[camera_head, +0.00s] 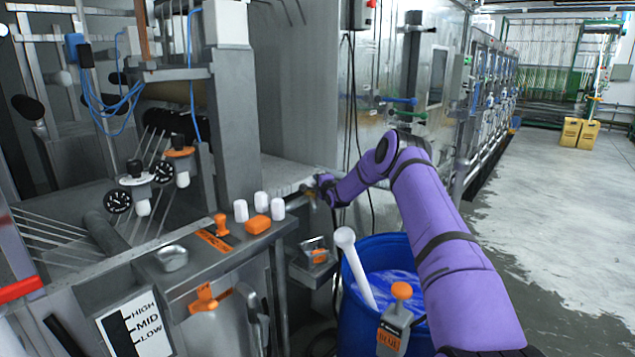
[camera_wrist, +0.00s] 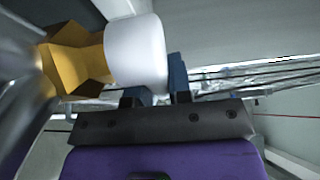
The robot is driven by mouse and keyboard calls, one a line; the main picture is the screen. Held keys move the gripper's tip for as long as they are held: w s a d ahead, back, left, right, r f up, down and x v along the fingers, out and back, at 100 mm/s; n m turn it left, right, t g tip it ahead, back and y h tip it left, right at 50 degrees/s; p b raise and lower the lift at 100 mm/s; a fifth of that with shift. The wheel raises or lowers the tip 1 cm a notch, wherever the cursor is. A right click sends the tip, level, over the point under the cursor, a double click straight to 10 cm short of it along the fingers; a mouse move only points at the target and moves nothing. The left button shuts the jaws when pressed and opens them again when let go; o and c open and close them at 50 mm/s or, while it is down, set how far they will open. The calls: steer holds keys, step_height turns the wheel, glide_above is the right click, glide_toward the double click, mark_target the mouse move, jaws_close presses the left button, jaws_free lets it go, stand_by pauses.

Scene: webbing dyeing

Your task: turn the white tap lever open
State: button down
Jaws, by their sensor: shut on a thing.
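The white tap lever (camera_wrist: 136,52) is a short white cylinder on a brass tap body (camera_wrist: 75,60) in the wrist view. My gripper (camera_wrist: 155,88) is shut on the lever, with its dark blue fingertips at the lever's lower right side and partly hidden behind it. In the head view my gripper (camera_head: 325,189) is at the end of my purple arm, at the right end of the metal ledge above the blue barrel. The lever is hidden or too small to make out there.
A blue barrel (camera_head: 352,322) with bluish liquid and a white paddle (camera_head: 356,268) stands below my arm. A bench (camera_head: 225,265) at left holds white bottles and orange items. Black cables (camera_head: 347,110) hang close behind my gripper. The floor at right is open.

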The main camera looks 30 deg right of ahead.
steer(key=shift+s+m+g+h, duration=0.2)
steer(key=shift+m+h, duration=0.3)
steer(key=shift+h, duration=0.25)
steer(key=shift+s+m+g+h, duration=0.1)
steer(key=shift+s+m+h, duration=0.1)
steer(key=shift+m+h, duration=0.45)
steer(key=shift+h, duration=0.3)
steer(key=c, duration=1)
jaws_free()
steer(key=shift+c, duration=0.2)
steer(key=v, duration=1.1)
steer(key=shift+d, duration=0.1)
